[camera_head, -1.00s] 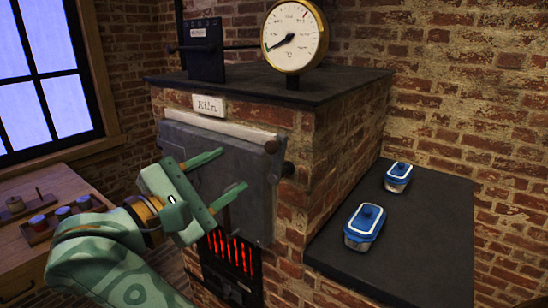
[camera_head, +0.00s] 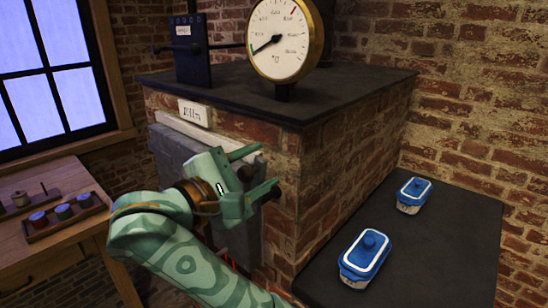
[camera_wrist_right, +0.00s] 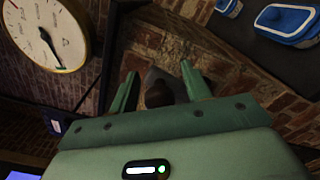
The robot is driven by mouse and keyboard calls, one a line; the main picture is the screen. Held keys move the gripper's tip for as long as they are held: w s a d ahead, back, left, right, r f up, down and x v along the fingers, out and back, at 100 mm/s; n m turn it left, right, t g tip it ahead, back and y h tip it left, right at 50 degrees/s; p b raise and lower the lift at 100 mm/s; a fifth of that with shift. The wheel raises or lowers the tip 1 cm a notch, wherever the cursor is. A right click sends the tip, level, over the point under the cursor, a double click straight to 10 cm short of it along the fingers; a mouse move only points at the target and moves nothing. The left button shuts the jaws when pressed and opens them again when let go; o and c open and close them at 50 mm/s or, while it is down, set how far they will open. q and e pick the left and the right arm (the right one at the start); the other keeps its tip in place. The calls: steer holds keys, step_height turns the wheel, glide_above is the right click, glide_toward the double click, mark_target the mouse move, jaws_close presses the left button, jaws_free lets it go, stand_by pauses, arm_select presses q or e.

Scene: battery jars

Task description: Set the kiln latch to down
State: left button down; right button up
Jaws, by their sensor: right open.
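The brick kiln (camera_head: 330,150) has a grey door (camera_head: 170,155) on its front, under a white label. A dark round knob (camera_head: 257,166), likely part of the kiln latch, shows at the door's right edge. My right gripper (camera_head: 269,166) is open in front of it, one finger above and one below in the head view. In the right wrist view the dark knob (camera_wrist_right: 158,93) lies between the two spread fingers (camera_wrist_right: 158,72), not visibly gripped. The gripper hides much of the door and latch, so the latch's position is unclear. My left gripper is out of view.
A round gauge (camera_head: 282,40) and a dark box with a lever (camera_head: 190,50) stand on the kiln top. Two blue-lidded dishes (camera_head: 366,250) (camera_head: 414,190) sit on the dark shelf at right. A wooden table (camera_head: 60,235) with small jars stands at left.

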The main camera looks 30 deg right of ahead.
jaws_close()
stand_by(0.4)
steer(key=w+n, duration=0.1)
steer(key=n, duration=0.1)
steer(key=w+a+n, duration=0.1)
steer(key=w+n, duration=0.3)
steer(key=n, duration=0.1)
steer(key=shift+a+f, duration=0.35)
steer(key=shift+a, duration=0.05)
steer(key=shift+f, duration=0.1)
stand_by(0.4)
